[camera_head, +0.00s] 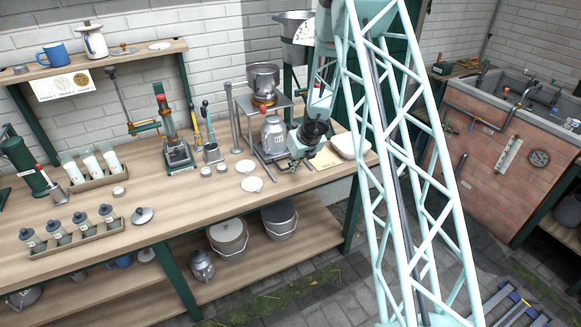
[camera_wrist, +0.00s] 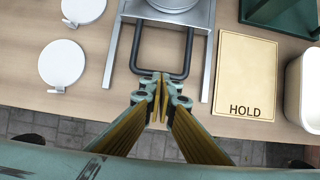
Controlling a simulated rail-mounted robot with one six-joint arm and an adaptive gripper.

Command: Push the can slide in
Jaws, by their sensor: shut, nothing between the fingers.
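The can slide shows in the wrist view as a grey metal plate (camera_wrist: 200,17) between two rails, with a dark loop handle (camera_wrist: 187,50) reaching toward me. A silver can (camera_wrist: 176,4) stands on it, cut off by the top edge. In the head view the can (camera_head: 272,136) stands under a small raised stand. My gripper (camera_wrist: 160,78) is shut and empty, its tips at the handle's near bar. They look very close to the bar; I cannot tell whether they touch it. In the head view my wrist partly hides the slide and handle.
A board marked HOLD (camera_wrist: 246,75) and a white tub (camera_wrist: 305,90) lie to the right. Two white round lids (camera_wrist: 62,63) lie to the left. The raised stand (camera_head: 262,101) carries a metal pot (camera_head: 263,80). The bench's front edge is close below my gripper.

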